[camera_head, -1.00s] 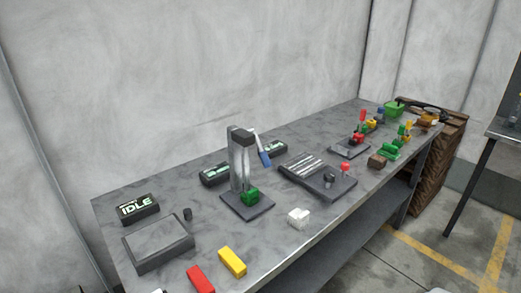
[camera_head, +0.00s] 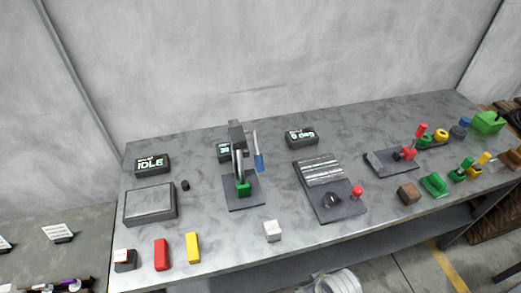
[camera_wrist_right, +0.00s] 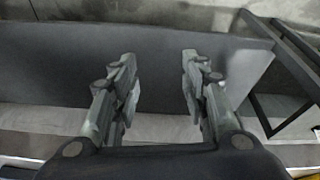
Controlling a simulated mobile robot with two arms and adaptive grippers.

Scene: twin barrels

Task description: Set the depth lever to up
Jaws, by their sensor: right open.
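A dark upright press-like stand (camera_head: 238,165) is on the grey bench, with a green block (camera_head: 243,188) at its foot. A thin lever with a blue grip (camera_head: 259,162) is on its right side, the grip at the lower end. I take this for the depth lever; no label on it is readable. My right gripper (camera_wrist_right: 159,65) is open and empty in the right wrist view, facing a dark flat panel, away from the stand. My left gripper is not in view.
The bench (camera_head: 215,255) carries an IDLE display (camera_head: 152,165), a 0 deg display (camera_head: 301,137), a flat grey box (camera_head: 150,204), red (camera_head: 161,254) and yellow (camera_head: 193,247) blocks, a white cube (camera_head: 272,231) and a plate with a red knob (camera_head: 357,192). More coloured parts crowd the right end.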

